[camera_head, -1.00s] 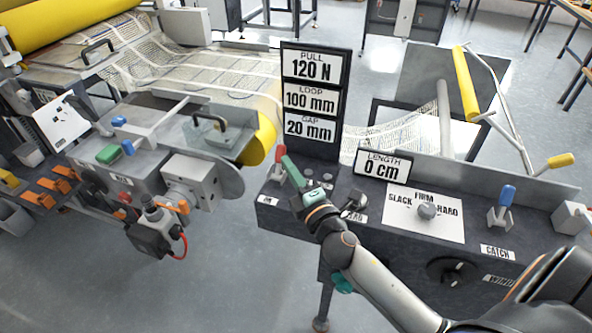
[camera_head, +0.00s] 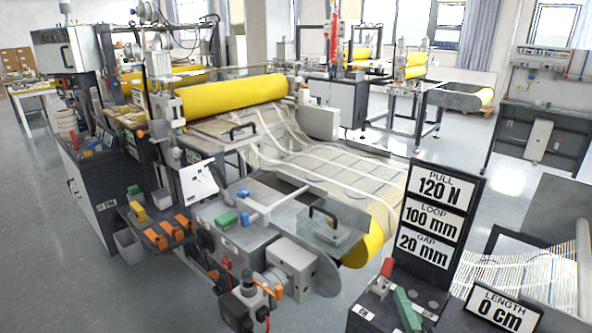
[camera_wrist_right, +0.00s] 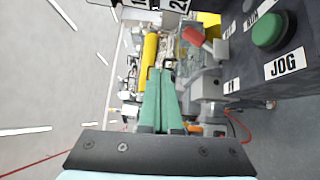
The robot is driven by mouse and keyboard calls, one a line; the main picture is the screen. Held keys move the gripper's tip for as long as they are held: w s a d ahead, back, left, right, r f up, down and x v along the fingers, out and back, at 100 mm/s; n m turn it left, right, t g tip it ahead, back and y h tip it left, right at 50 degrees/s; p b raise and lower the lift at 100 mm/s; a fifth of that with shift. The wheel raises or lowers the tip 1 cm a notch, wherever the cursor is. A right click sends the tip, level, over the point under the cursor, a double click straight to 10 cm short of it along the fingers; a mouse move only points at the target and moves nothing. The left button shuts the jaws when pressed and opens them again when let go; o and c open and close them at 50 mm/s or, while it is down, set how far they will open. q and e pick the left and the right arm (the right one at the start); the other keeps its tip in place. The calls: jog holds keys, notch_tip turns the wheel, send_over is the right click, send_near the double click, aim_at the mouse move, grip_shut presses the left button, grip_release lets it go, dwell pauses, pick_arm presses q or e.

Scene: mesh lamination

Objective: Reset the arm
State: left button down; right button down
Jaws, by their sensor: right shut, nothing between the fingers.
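My right gripper (camera_head: 407,311) shows only by its green fingertips at the bottom of the head view, beside the control panel's red-handled switch (camera_head: 385,270). In the right wrist view its green fingers (camera_wrist_right: 163,95) are closed together with nothing between them. The red switch handle (camera_wrist_right: 190,37) is to the right of and beyond the fingertips there, apart from them. The rest of my right arm is outside the head view. My left gripper is in neither view.
A dark sign (camera_head: 435,217) reads PULL 120 N, LOOP 100 mm, GAP 20 mm. A length display (camera_head: 503,308) reads 0 cm. A green JOG button (camera_wrist_right: 270,30) is at upper right in the wrist view. The laminator's yellow roller (camera_head: 225,97) and pale mesh (camera_head: 345,172) stand beyond.

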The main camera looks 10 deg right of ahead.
jog(key=s+a+f+m+g+y, duration=0.1)
jog(key=s+a+f+m+g, duration=0.3)
jog(key=s+f+m, duration=0.3)
jog(key=s+a+f+m+g+y, duration=0.2)
jog(key=s+a+f+m+g, duration=0.3)
jog(key=f, duration=1.3)
jog(key=s+m, duration=0.3)
jog(key=s, duration=0.3)
jog(key=shift+s+f+y, duration=0.25)
jog(key=shift+s+y, duration=0.05)
jog(key=shift+s, duration=0.1)
